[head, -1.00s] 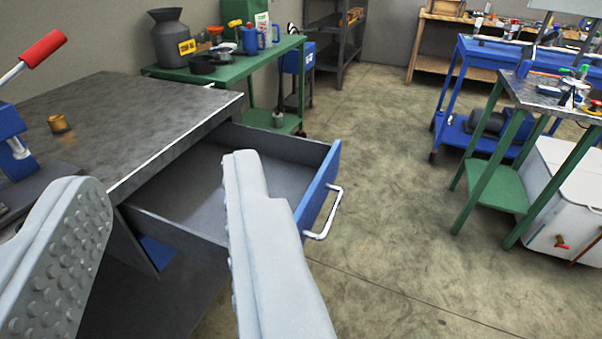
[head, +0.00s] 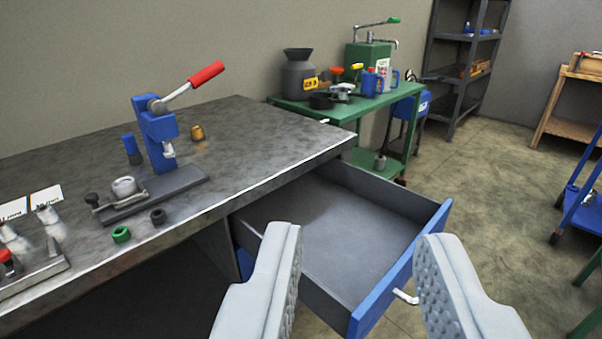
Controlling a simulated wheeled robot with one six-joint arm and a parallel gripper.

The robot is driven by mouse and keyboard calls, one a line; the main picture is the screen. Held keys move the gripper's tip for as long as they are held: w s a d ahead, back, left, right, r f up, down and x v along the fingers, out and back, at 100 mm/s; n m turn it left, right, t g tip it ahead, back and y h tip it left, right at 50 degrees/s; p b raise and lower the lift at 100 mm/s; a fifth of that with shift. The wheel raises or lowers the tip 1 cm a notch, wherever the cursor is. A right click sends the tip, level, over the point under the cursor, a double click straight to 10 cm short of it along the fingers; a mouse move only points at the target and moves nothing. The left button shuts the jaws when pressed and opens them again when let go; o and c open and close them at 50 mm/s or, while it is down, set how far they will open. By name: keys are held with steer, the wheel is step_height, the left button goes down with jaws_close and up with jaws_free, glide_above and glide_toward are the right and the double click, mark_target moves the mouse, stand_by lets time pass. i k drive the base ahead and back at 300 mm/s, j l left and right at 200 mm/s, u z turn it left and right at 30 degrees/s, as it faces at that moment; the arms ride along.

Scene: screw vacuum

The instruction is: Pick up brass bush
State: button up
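The brass bush (head: 197,132) is a small gold-brown cylinder standing on the grey workbench (head: 270,143), to the right of the blue arbor press (head: 157,140) with its red-tipped lever. My gripper (head: 355,265) is open and empty, its two pale, studded fingers wide apart at the bottom of the view. It is in front of the bench, over the open drawer (head: 345,225), to the right of the bush and nearer to me. Nothing is between the fingers except the view of the drawer.
A green ring (head: 121,234) and a dark ring (head: 158,216) lie near the bench's front edge. The drawer has a blue front (head: 400,275) and looks empty. A green table (head: 345,115) with cans and bottles stands behind.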

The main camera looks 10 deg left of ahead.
mark_target(199, 133)
steer(key=i+l+u, duration=0.2)
steer(key=i+l, duration=0.15)
steer(key=i+l+u, duration=0.2)
steer(key=i+l, duration=0.15)
steer(key=l, duration=0.15)
steer(key=i+l+u, duration=0.2)
steer(key=l, duration=0.35)
steer(key=i, duration=0.1)
